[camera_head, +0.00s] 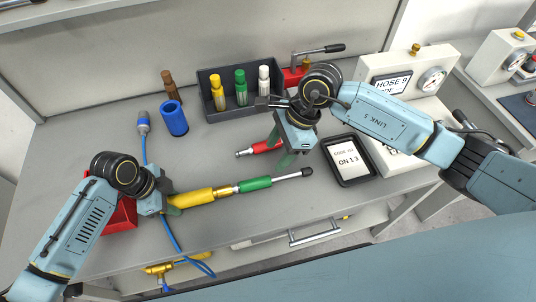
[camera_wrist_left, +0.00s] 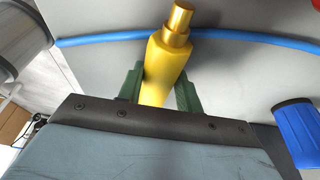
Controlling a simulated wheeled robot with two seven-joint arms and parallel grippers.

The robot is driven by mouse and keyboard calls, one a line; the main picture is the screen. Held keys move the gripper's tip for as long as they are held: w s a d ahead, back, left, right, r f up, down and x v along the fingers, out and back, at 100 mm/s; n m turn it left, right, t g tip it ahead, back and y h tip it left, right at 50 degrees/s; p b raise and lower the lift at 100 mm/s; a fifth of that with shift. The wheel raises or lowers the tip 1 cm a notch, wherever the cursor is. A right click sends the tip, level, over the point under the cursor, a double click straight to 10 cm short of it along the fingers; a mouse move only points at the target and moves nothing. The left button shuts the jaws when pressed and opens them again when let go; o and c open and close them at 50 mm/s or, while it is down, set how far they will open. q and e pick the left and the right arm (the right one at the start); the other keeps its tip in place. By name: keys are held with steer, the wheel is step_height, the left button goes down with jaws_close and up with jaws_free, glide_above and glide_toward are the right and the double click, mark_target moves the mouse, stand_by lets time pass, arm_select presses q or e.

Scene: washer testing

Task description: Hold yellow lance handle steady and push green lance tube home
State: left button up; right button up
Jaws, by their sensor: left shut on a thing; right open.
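The yellow lance handle (camera_head: 194,199) lies low over the front of the bench. My left gripper (camera_head: 174,207) is shut on it; in the left wrist view the handle (camera_wrist_left: 163,72) sits between two green fingers, with a gold end pointing up. The green lance tube (camera_head: 255,184) lines up with the handle's right end, by a gold collar, and carries a rod with a black tip. I cannot tell whether a gap is left at the collar. The tube is not in the left wrist view. My right gripper (camera_head: 280,149) is open above a red part, behind the tube, apart from it.
The red part (camera_head: 262,148) lies on the bench. A red tray (camera_head: 121,217) and blue hose (camera_head: 168,232) are near my left gripper.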

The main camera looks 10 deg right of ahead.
arm_select(q)
steer(key=o, duration=1.1)
steer(key=v, duration=1.2)
